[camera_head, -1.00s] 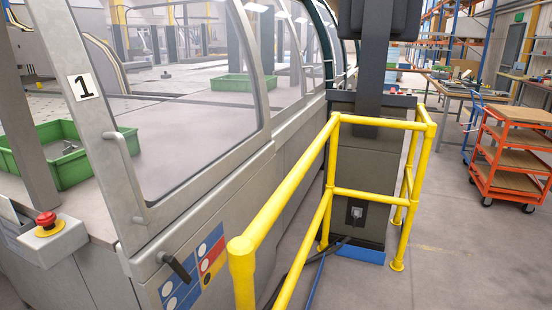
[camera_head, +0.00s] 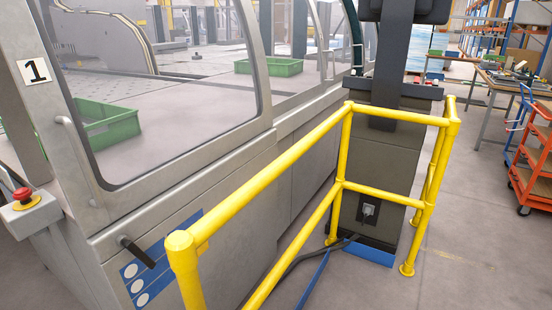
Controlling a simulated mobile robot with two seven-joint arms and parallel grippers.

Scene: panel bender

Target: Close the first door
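A dark upright shows just left of the door frame. I cannot tell how wide any gap there is. A black lever (camera_head: 136,251) sticks out below the glass. Neither of my grippers is in view, and nothing touches the handle.
A yellow guard rail (camera_head: 265,178) stands close in front, right of the door. A red button (camera_head: 22,196) sits on a box at left. Green bins (camera_head: 108,128) show through the glass. An orange cart (camera_head: 535,165) stands at right.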

